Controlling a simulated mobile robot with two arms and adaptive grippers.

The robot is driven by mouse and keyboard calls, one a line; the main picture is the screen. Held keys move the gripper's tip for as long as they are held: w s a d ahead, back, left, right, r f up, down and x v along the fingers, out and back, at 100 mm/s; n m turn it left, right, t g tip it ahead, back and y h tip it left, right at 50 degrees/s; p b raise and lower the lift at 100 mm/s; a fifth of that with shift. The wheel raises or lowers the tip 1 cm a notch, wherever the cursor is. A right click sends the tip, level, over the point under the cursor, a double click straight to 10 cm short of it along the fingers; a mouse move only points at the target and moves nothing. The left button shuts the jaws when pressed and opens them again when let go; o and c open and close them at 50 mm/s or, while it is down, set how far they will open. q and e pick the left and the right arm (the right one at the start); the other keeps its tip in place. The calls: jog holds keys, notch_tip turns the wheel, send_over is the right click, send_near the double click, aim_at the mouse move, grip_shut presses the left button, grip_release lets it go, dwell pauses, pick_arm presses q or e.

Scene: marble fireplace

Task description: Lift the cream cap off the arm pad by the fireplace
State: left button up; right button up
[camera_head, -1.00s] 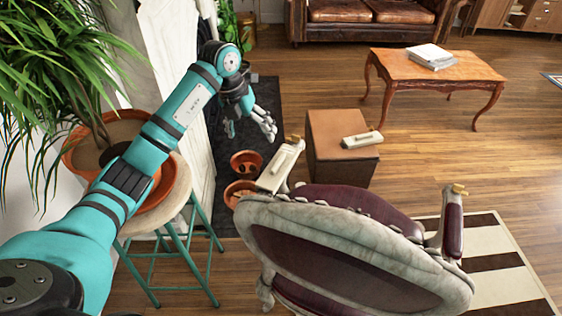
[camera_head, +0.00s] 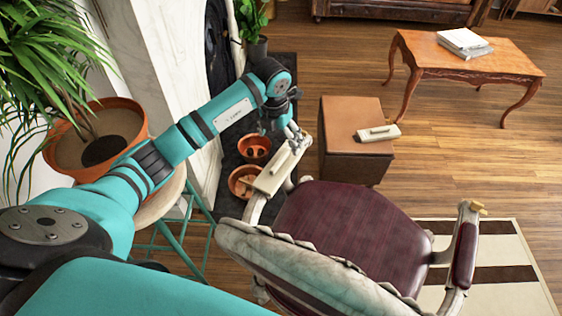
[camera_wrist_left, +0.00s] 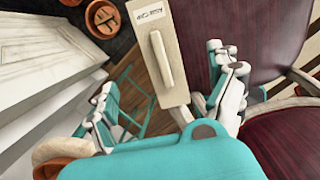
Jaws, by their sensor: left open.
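The cream cap (camera_head: 272,178) is a flat block with a raised bar handle. It lies on the left armrest of the burgundy armchair (camera_head: 350,235), the one on the fireplace side. It also shows in the left wrist view (camera_wrist_left: 178,85), with a small printed label near its far end. My left gripper (camera_head: 285,145) is above the far end of the cap in the head view. In the left wrist view its open fingers (camera_wrist_left: 165,100) stand on either side of the cap, apart from it. The arm pad under the cap is hidden. My right gripper is not in view.
Terracotta pots (camera_head: 254,148) stand on the dark hearth by the marble fireplace (camera_head: 165,60). A potted plant and teal stool are at left. A wooden table (camera_head: 430,55) stands farther back.

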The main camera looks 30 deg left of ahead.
aim_at(282, 157)
pick_arm(q)
jog(key=f, duration=0.3)
jog(key=shift+w+f, duration=0.2)
jog(key=shift+w, duration=0.1)
jog(key=shift+w+f, duration=0.1)
jog(key=shift+f, duration=0.7)
notch_tip(282, 157, down, 4)
jog(key=shift+r+p, duration=0.15)
jog(key=shift+p, duration=0.15)
jog(key=shift+w+f, duration=0.2)
jog(key=shift+f, duration=0.3)
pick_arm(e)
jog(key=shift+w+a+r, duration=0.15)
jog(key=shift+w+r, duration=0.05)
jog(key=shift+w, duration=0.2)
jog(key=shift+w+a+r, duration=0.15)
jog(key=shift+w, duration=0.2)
pick_arm(q)
jog(key=c, duration=1.3)
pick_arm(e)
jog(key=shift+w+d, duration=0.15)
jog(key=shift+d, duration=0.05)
